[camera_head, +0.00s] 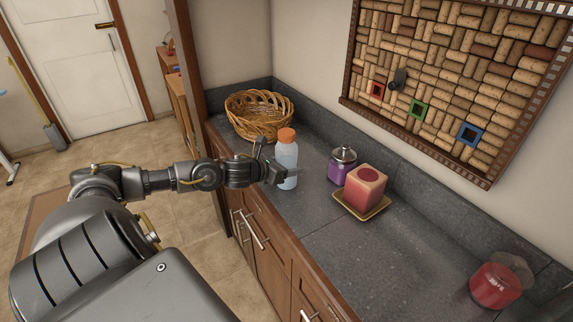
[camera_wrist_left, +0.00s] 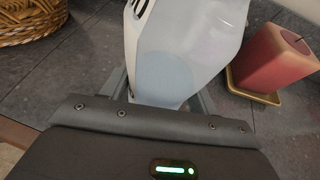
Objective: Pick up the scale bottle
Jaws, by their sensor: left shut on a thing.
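The scale bottle (camera_head: 286,155) is a pale, see-through bottle with an orange cap. It is upright at the counter's front edge, between the wicker basket and the purple jar. My left gripper (camera_head: 276,173) reaches it from the left and is shut on its body. In the left wrist view the bottle (camera_wrist_left: 180,45) fills the top middle, between the gripper's fingers (camera_wrist_left: 165,100), with dark marks at its upper left. I cannot tell whether its base touches the counter. My right gripper is in neither view.
A grey stone counter (camera_head: 330,240) holds a wicker basket (camera_head: 259,112) behind the bottle. A purple jar (camera_head: 342,167) and a red candle on a tray (camera_head: 364,186) stand to the right. The counter between is clear.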

